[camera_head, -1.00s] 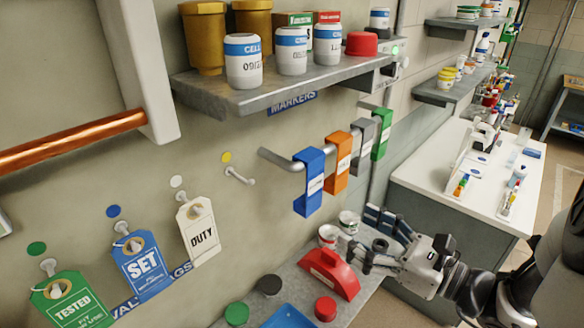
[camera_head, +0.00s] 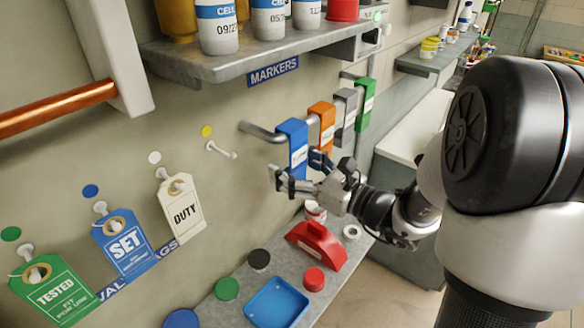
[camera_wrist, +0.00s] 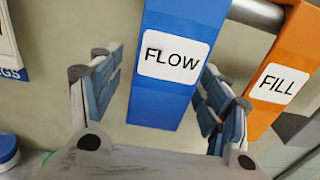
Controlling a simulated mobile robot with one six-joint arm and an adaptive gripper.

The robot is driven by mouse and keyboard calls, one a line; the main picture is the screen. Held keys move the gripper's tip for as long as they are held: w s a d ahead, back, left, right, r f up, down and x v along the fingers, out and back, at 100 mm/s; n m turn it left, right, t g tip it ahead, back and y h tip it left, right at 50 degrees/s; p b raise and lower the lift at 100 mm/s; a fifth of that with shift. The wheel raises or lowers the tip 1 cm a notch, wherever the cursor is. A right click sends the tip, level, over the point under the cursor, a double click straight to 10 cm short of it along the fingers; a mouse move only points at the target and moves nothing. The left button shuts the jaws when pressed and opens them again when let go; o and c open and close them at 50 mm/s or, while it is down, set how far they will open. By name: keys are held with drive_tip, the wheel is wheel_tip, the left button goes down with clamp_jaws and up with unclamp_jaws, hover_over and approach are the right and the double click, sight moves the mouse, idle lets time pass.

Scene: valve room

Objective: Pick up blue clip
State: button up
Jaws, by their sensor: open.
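The blue clip (camera_head: 298,148) hangs on a grey wall rail, first in a row of clips. In the wrist view the blue clip (camera_wrist: 172,65) carries a white label reading FLOW. My gripper (camera_head: 296,172) is at the lower part of the blue clip. In the wrist view my gripper (camera_wrist: 158,85) is open, one finger on each side of the clip, with a visible gap on the left. The right finger is close to the clip's right edge; I cannot tell whether it touches.
The orange clip (camera_head: 322,125), labelled FILL in the wrist view (camera_wrist: 285,75), hangs just right of the blue one. Grey (camera_head: 346,112) and green (camera_head: 365,102) clips follow. A metal shelf (camera_head: 210,65) is above. A lower shelf holds a red object (camera_head: 316,245) and a blue tray (camera_head: 275,302).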

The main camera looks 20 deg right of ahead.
drive_tip(key=x, duration=0.3)
drive_tip(key=shift+w+d, duration=0.1)
drive_tip(key=shift+c, duration=0.2)
drive_tip(key=c, duration=1.3)
